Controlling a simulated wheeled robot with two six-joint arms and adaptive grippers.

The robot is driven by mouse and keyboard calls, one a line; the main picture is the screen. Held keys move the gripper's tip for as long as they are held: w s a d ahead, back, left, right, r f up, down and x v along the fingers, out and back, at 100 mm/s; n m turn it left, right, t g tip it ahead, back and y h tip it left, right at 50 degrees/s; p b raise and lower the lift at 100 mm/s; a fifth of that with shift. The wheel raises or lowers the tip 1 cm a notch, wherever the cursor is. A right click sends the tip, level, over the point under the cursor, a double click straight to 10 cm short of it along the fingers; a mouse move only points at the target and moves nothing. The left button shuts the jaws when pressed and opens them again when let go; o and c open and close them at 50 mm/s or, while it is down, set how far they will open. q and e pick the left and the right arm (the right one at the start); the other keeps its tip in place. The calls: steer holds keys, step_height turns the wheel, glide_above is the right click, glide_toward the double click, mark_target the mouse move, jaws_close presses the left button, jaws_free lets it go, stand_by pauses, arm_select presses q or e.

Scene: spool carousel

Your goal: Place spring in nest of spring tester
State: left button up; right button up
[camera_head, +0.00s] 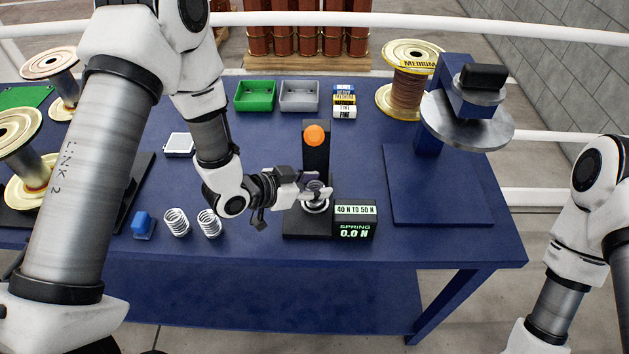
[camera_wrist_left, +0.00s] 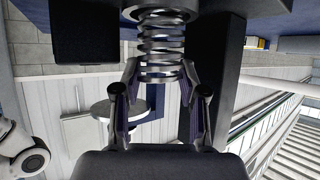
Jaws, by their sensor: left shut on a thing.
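My left gripper (camera_head: 314,190) is shut on a silver coil spring (camera_wrist_left: 161,50) at the spring tester. In the left wrist view the spring sits between the two fingertips (camera_wrist_left: 161,80), and one end meets the metal nest (camera_wrist_left: 160,14) or sits very close to it; I cannot tell whether it is seated. In the head view the gripper hides most of this spring. The spring tester has a black base (camera_head: 296,226), a black column with an orange knob (camera_head: 315,135), and a display (camera_head: 355,222) reading "40 N TO 50 N" and "SPRING 0.0 N". My right gripper is out of view.
Two loose springs, one (camera_head: 176,222) and another (camera_head: 209,222), stand left of the tester beside a blue block (camera_head: 142,224). Green (camera_head: 256,96) and grey (camera_head: 299,96) trays lie behind. A machine with a round metal plate (camera_head: 475,128) stands right.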

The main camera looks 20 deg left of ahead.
arm_select(q)
steer(key=shift+s, duration=0.15)
steer(key=o, duration=0.8)
steer(key=shift+f, duration=0.1)
steer(key=o, duration=0.3)
steer(key=shift+o, duration=0.2)
